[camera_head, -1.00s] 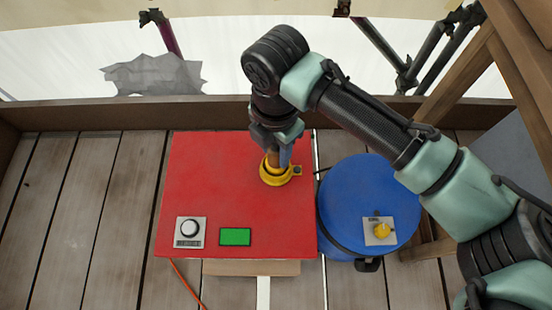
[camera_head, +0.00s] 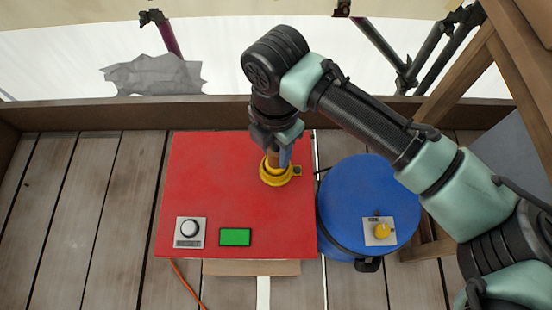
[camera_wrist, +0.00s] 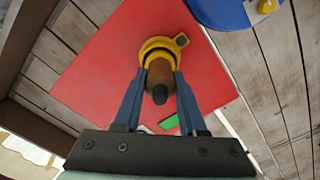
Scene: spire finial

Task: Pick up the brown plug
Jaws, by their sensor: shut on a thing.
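The brown plug (camera_head: 273,159) stands in a yellow ring-shaped holder (camera_head: 276,180) near the right side of the red tabletop (camera_head: 210,185). My gripper (camera_head: 279,158) reaches down from above and is shut on the plug. In the wrist view, the two blue fingers of my gripper (camera_wrist: 160,76) press on either side of the brown plug (camera_wrist: 159,72), whose dark end points toward the camera. The yellow holder (camera_wrist: 158,45) is around its far end. How deep the plug sits in the holder is hidden.
A grey panel with a round knob (camera_head: 190,230) and a green rectangle (camera_head: 235,237) lie at the red top's front. A blue drum (camera_head: 365,200) with a yellow knob (camera_head: 382,231) stands to the right. A wooden edge (camera_head: 130,112) runs behind.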

